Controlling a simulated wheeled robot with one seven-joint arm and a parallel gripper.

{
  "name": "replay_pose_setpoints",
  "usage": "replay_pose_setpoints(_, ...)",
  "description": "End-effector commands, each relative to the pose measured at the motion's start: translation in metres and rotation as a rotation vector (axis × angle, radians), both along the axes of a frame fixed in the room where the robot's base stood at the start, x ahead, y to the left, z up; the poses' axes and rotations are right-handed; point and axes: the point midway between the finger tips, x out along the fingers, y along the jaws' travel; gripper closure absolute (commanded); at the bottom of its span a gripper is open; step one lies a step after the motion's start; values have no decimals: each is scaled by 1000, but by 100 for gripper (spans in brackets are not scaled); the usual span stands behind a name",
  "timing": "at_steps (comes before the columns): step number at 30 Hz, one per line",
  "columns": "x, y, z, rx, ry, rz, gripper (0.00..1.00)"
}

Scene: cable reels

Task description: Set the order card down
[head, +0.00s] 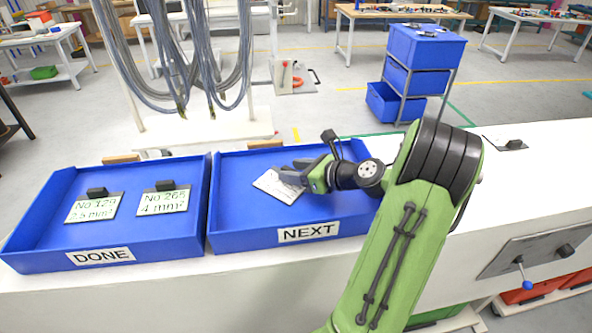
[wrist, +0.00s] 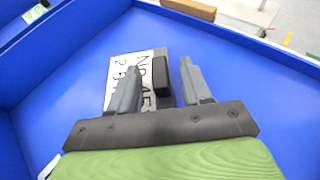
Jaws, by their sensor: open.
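The order card (head: 276,186) is a white card with dark writing in the blue tray labelled NEXT (head: 309,233). In the wrist view the card (wrist: 122,68) shows partly printed text, with a dark block (wrist: 161,75) on it. My gripper (head: 288,172) is low over the card in the head view. In the wrist view my gripper (wrist: 157,80) is open, with one finger on each side of the block. The fingers hide part of the card. I cannot tell whether a finger touches the block.
A second blue tray labelled DONE (head: 100,257) stands to the left. It holds two cards, No 129 (head: 93,207) and No 265 (head: 164,201), each with a dark block. Tray walls surround my gripper. Grey cables (head: 180,60) hang behind the trays.

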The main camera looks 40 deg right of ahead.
Motion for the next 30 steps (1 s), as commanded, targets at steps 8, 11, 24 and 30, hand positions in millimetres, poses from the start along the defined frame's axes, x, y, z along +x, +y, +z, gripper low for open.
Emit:
replay_pose_setpoints(8,-22,-6,12,-2,1,-6,52)
replay_pose_setpoints(11,-47,-11,23,-1,1,-7,52)
replay_pose_setpoints(24,-110,-21,49,0,0,0,52)
replay_pose_setpoints(30,-109,-20,49,0,0,0,52)
